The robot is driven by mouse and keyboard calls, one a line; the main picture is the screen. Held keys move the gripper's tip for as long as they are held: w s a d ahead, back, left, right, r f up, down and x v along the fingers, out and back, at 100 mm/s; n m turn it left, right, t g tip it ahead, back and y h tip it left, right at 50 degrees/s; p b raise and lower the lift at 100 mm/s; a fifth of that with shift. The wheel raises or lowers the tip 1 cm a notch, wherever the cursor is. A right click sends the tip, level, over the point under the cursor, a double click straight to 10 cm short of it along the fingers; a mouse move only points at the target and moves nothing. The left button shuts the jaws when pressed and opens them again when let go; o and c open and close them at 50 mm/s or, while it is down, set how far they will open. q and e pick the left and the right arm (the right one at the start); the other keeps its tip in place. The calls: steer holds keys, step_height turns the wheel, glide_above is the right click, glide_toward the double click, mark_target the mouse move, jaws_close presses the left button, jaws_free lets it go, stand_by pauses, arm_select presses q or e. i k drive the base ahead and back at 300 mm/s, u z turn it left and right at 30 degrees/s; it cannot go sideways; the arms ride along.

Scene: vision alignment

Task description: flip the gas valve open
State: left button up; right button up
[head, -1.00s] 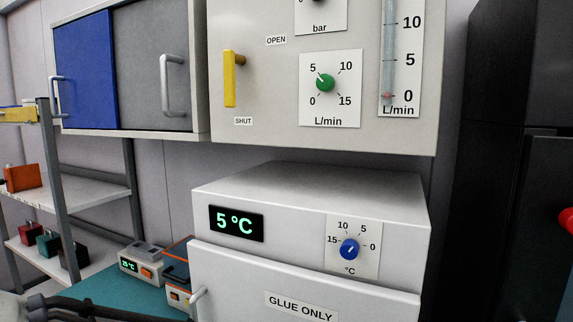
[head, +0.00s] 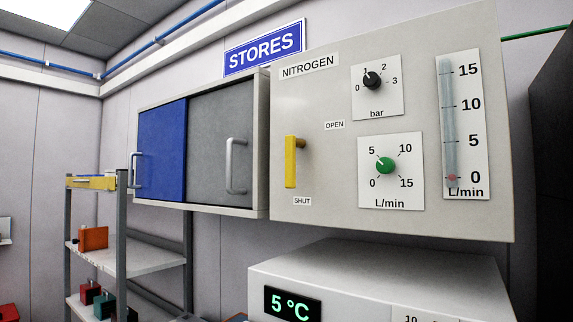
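The gas valve is a yellow lever (head: 291,162) on the left side of the beige NITROGEN panel (head: 330,205) in the head view. The lever hangs straight down from its brown pivot, pointing at the SHUT label (head: 302,201). The OPEN label (head: 334,125) is up and to the right of the pivot. The float in the flow tube (head: 451,125) sits at about 0 L/min. Neither of my grippers is in view, and nothing touches the lever.
A green flow knob (head: 385,165) and a black bar knob (head: 372,81) are right of the lever. A blue and grey sliding-door cabinet (head: 212,140) adjoins the panel on the left. A white appliance (head: 400,275) reading 5 °C juts out below. Shelving (head: 145,260) stands lower left.

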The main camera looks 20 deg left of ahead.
mark_target(291, 142)
steer(key=k, duration=1.3)
steer(key=u, duration=0.9)
steer(key=i, duration=1.7)
steer(key=z, duration=0.9)
